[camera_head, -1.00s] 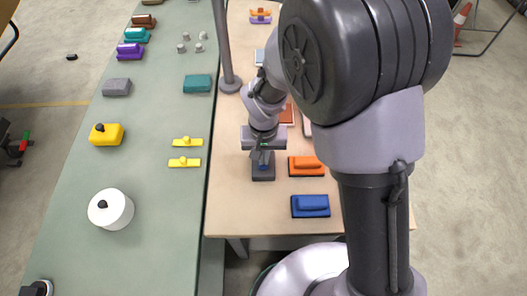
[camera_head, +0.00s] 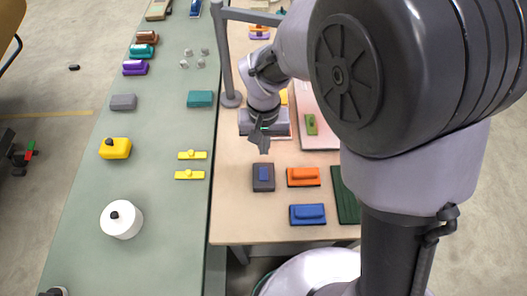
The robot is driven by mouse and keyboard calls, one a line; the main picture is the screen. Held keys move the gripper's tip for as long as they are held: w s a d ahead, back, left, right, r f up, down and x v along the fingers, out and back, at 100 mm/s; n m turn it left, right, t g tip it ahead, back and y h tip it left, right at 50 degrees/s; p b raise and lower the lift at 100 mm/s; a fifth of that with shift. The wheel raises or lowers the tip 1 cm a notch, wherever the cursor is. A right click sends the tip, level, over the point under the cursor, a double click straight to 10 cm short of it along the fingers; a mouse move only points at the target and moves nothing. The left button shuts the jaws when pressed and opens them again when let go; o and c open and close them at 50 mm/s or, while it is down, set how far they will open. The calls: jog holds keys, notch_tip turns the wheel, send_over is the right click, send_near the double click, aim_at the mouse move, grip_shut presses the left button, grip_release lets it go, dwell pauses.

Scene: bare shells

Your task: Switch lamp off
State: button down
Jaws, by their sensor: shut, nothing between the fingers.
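A grey lamp post (camera_head: 226,60) stands on a round base at the left edge of the tan table, with an arm reaching right at its top. The lamp head is not clearly visible, so I cannot tell whether it is lit. A small dark box with a blue switch on top (camera_head: 263,175) lies on the near part of the table. My gripper (camera_head: 264,149) is shut and empty. It appears just beyond the switch box in the picture, with its tips apart from it.
An orange block (camera_head: 303,177) and a blue block (camera_head: 307,215) lie right of the switch box. A dark green ribbed plate (camera_head: 344,196) is partly behind my arm. The green table (camera_head: 150,180) at left holds a yellow box (camera_head: 115,149) and a white roll (camera_head: 122,220).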

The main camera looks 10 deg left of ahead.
jog(key=shift+r, duration=0.45)
jog(key=p, duration=0.3)
jog(key=shift+s+d, duration=0.3)
jog(key=shift+s, duration=0.1)
jog(key=shift+f, duration=0.15)
jog(key=shift+w, duration=0.1)
jog(key=shift+w+a+r+p, duration=0.1)
jog(key=shift+w+r+p, duration=0.1)
jog(key=shift+w, duration=0.15)
jog(key=shift+w+a+r+p, duration=0.1)
jog(key=shift+w+p, duration=0.1)
jog(key=shift+w, duration=0.15)
